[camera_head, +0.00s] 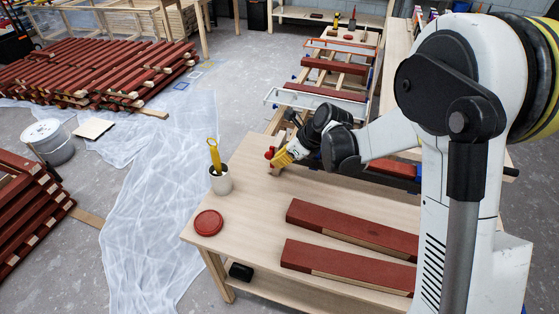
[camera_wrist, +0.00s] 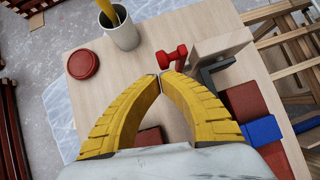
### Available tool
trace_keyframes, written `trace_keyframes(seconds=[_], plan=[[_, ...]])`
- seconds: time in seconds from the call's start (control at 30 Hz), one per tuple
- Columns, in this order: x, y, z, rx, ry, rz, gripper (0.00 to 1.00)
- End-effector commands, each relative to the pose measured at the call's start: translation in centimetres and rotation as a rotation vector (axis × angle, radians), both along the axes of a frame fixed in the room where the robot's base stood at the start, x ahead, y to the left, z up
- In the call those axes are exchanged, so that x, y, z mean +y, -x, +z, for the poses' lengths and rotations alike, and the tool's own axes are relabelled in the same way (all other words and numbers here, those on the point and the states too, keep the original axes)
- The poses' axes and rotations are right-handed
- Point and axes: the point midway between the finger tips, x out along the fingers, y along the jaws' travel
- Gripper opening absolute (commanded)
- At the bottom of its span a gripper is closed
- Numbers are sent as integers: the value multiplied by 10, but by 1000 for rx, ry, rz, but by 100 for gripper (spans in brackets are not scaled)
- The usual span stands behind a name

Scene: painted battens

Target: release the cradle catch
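A small red catch handle (camera_wrist: 172,57), shaped like a short bar with knobbed ends, shows just beyond my fingertips in the wrist view. It stands beside a pale wooden block (camera_wrist: 222,46) and a dark bracket (camera_wrist: 214,69). I take it to be the cradle catch. In the head view its red end (camera_head: 269,154) shows at the bench's far edge, just left of my yellow gripper (camera_head: 278,159). In the wrist view the gripper's (camera_wrist: 161,76) tips meet with nothing seen between them. Whether they touch the handle, I cannot tell.
A white pot (camera_head: 221,181) with a yellow-handled tool and a red round lid (camera_head: 208,222) stand on the bench (camera_head: 245,245). Two red battens (camera_head: 345,262) lie at its front right. A blue part (camera_wrist: 262,130) sits right of my fingers. Batten stacks (camera_head: 95,72) stand left.

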Motion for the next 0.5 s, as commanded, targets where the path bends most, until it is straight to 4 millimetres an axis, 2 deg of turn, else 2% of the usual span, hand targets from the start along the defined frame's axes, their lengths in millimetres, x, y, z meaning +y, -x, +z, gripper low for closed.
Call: trace_keyframes(seconds=[0.5], plan=[[6, -2, 3, 25, 70, 0, 0]])
